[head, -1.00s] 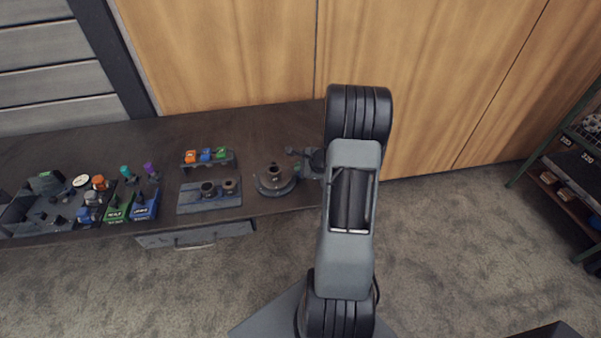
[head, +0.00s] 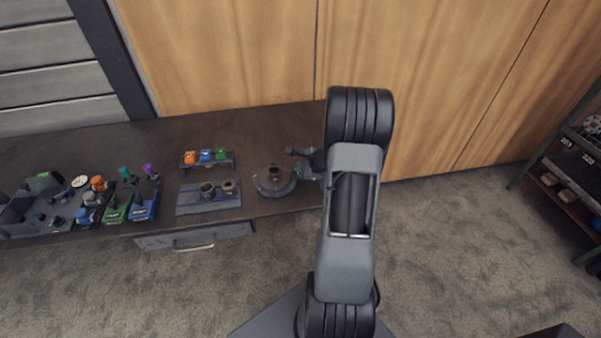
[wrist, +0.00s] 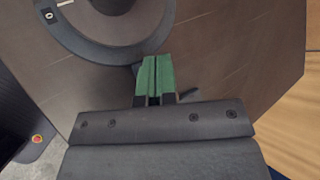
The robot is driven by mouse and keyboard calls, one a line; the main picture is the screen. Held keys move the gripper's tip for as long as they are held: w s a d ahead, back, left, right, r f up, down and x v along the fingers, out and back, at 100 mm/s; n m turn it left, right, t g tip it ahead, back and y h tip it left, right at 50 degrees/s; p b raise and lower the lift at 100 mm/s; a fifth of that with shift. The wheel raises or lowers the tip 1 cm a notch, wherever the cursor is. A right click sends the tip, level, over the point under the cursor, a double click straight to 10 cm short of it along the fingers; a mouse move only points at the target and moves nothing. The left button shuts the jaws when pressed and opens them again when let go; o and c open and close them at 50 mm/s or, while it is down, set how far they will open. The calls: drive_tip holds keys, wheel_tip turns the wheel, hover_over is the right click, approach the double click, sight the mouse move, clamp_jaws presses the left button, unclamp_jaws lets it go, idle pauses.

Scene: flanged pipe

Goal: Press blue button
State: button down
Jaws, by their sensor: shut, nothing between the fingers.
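The blue button (head: 206,156) sits in the middle of a small dark stand, between an orange button (head: 190,157) and a green one (head: 221,154). It is not seen in the wrist view. My gripper (head: 299,171) is at the right end of the worktop, beside the round flanged fitting and well to the right of the buttons. It is partly hidden by my arm. In the wrist view its green fingertips (wrist: 155,75) are together with nothing between them, near the edge of a dark round ring (wrist: 110,45).
The flanged fitting (head: 272,180) stands between my gripper and the button stand. A plate with two dark cylinders (head: 208,203) lies in front of the stand. Bins and small coloured parts (head: 115,212) fill the left. Wooden panels (head: 220,60) rise behind the worktop.

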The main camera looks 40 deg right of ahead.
drive_tip(key=shift+r, duration=0.15)
drive_tip(key=shift+r+p, duration=2.2)
drive_tip(key=shift+r, duration=0.75)
